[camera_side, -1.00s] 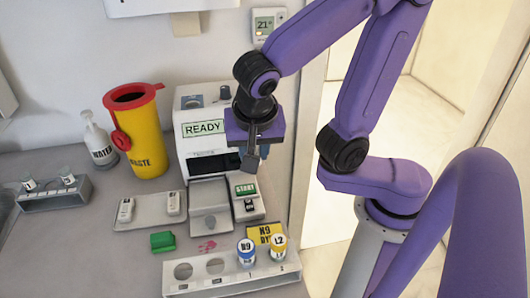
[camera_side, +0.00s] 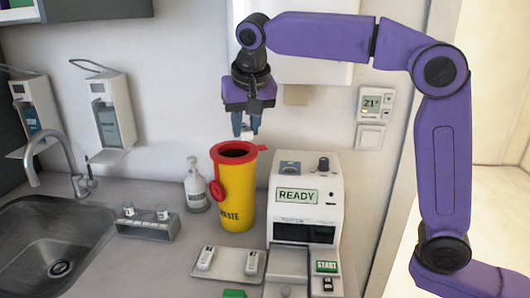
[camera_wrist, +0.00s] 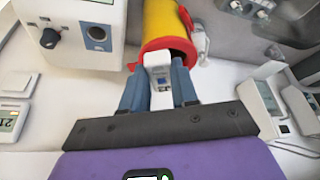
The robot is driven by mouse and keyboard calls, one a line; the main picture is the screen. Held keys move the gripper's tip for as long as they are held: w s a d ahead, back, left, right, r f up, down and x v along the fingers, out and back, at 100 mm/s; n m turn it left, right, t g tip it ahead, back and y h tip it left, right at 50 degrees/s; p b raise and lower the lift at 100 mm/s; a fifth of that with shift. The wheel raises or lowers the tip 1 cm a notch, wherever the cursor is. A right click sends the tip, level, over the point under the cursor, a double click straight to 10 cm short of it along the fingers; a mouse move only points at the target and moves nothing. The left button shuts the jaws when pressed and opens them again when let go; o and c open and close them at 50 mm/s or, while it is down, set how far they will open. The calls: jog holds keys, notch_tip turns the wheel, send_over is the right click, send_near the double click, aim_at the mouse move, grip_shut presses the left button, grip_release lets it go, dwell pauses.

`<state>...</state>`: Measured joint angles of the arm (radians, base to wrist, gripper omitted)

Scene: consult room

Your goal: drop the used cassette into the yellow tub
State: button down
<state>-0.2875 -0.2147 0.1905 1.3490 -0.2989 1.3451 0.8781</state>
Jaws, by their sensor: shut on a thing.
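The yellow tub (camera_side: 237,205) has a red rim and a dark open mouth, and stands upright on the counter left of the machine. My gripper (camera_side: 247,127) is above the tub's mouth, pointing down. Its blue fingers are shut on a small white cassette (camera_side: 247,135), a little above the rim. In the wrist view the cassette (camera_wrist: 158,76) sits between the fingertips (camera_wrist: 160,68) and overlaps the edge of the tub's mouth (camera_wrist: 166,45). The tub's inside is mostly hidden.
The READY machine (camera_side: 301,226) stands right of the tub, a white pump bottle (camera_side: 196,190) left of it. A grey tray (camera_side: 228,272) with two white cassettes lies in front. A vial rack (camera_side: 148,229) and sink (camera_side: 55,245) are further left. A wall cabinet (camera_side: 300,70) hangs behind my arm.

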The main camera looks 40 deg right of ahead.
jog(key=w+d+r+n+y, duration=0.1)
jog(key=w+d+r+n, duration=0.25)
jog(key=w, duration=0.45)
jog(key=shift+m, duration=0.45)
jog(key=shift+d+f, duration=0.25)
jog(key=shift+f, duration=1.2)
jog(key=shift+d+f, duration=0.2)
jog(key=shift+f, duration=1.25)
jog(key=c, duration=0.8)
grip_release()
jog(key=shift+r, duration=0.15)
jog(key=v, duration=1.1)
jog(key=shift+s+r, duration=0.2)
jog(key=shift+r, duration=0.15)
